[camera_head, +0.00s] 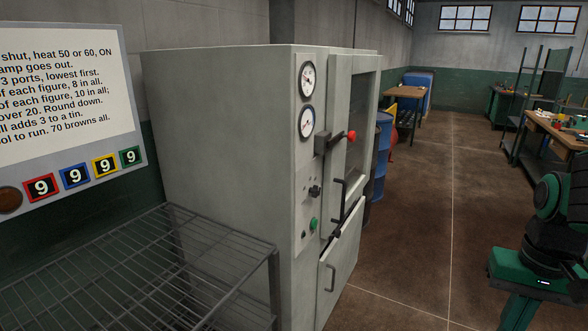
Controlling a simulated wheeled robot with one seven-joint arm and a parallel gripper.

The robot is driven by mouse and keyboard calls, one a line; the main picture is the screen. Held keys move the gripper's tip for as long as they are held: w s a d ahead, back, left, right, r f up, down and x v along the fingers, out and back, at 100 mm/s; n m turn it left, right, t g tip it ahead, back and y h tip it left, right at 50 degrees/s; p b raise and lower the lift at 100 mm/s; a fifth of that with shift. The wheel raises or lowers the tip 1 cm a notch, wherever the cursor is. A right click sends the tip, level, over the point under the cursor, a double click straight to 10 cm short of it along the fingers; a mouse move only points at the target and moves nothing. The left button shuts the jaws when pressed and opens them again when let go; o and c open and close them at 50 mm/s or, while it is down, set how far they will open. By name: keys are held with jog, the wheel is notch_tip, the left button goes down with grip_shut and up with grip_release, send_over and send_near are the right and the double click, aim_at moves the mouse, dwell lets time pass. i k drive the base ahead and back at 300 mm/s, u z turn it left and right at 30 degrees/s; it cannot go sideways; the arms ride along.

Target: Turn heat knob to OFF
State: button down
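A tall grey oven cabinet (220,130) stands in the middle of the camera_head view. Its narrow front panel is seen at a steep angle. A small black knob (314,191) sits on this panel below two round dials; it looks like the heat knob, but its markings and setting are too small to read. A green button or lamp (314,224) is below it, with a small dark control (303,234) beside it. Part of my arm shows at the right edge, well apart from the oven. My gripper is not in view.
The oven door (355,130) has a red-tipped lever (351,136); a lower door (340,265) has a handle. A wire rack (205,270) stands at front left under a sign (60,110). A blue barrel (383,150) is behind. Open floor (420,220) lies to the right.

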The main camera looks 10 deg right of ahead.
aim_at(315, 191)
jog(key=z, duration=1.2)
jog(key=k, duration=0.75)
jog(key=u, duration=0.7)
jog(key=i, duration=1)
jog(key=z, duration=0.05)
